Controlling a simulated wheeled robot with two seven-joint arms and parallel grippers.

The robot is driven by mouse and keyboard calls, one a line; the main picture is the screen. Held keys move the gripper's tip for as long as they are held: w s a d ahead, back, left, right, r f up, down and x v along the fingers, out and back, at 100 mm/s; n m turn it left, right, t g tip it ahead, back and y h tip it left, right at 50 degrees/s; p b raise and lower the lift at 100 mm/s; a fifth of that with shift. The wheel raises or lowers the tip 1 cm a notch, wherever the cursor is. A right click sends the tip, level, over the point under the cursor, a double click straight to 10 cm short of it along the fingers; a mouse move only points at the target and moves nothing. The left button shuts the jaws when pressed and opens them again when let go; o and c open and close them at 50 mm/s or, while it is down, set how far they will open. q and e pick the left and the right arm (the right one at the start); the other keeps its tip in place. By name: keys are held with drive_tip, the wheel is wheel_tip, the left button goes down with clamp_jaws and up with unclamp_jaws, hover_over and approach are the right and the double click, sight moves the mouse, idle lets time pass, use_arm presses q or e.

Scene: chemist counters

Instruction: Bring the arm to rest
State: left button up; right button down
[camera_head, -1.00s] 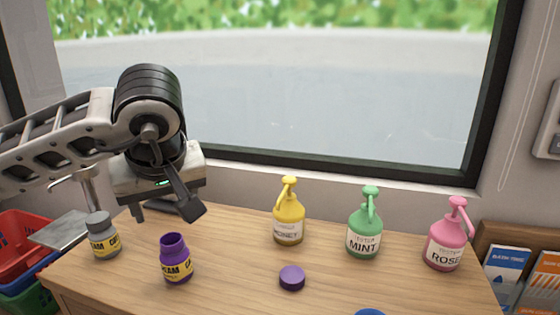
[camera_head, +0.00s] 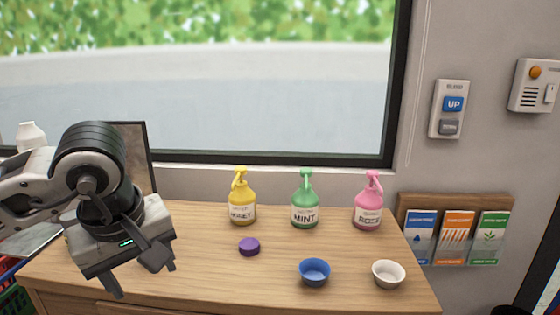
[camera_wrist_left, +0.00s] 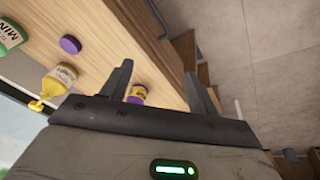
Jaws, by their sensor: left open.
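My left gripper (camera_head: 145,280) hangs at the left of the head view, over the left part of the wooden counter (camera_head: 200,275). Its two fingers are apart with nothing held between them. In the left wrist view the open fingers (camera_wrist_left: 160,68) point toward the counter and floor. My right gripper is in neither view.
Yellow (camera_head: 242,205), green (camera_head: 305,207) and pink (camera_head: 368,207) pump bottles stand along the counter's back. A purple lid (camera_head: 249,246), blue bowl (camera_head: 315,272) and white bowl (camera_head: 388,273) are in front. A leaflet rack (camera_head: 455,232) hangs at right.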

use_arm(q)
drive_tip(key=s+d+f+n+g+h, duration=0.1)
drive_tip(key=s+d+f+g+h, duration=0.15)
drive_tip(key=s+d+h, duration=0.4)
drive_tip(key=s+d+f+n+g+h, duration=0.2)
drive_tip(key=s+d+g+h, duration=0.15)
drive_tip(key=d, duration=0.65)
drive_tip(key=d+r+n+h, duration=0.6)
drive_tip(key=r+n+h, duration=0.1)
drive_tip(key=n+h, duration=0.4)
drive_tip(key=w+a+f+n+t+y, duration=0.35)
drive_tip(key=n+t, duration=0.35)
drive_tip(key=n, duration=0.4)
drive_tip(key=w+a+f+n+t+y, duration=0.3)
drive_tip(key=f+n+t, duration=0.3)
drive_tip(key=n, duration=0.6)
drive_tip(key=w+a+f+n+t+y, duration=0.35)
drive_tip(key=n+t, duration=0.35)
drive_tip(key=n, duration=0.4)
drive_tip(key=s+a+f+n+g+y, duration=0.3)
drive_tip(key=s+f+n, duration=0.3)
drive_tip(key=f, duration=0.5)
drive_tip(key=s+a+f+n+g+y, duration=0.4)
drive_tip(key=s+a+f+n, duration=0.1)
drive_tip(key=f, duration=0.6)
drive_tip(key=s+n, duration=0.1)
drive_tip(key=n, duration=0.1)
drive_tip(key=shift+s+n, duration=0.3)
drive_tip(key=shift+s, duration=0.1)
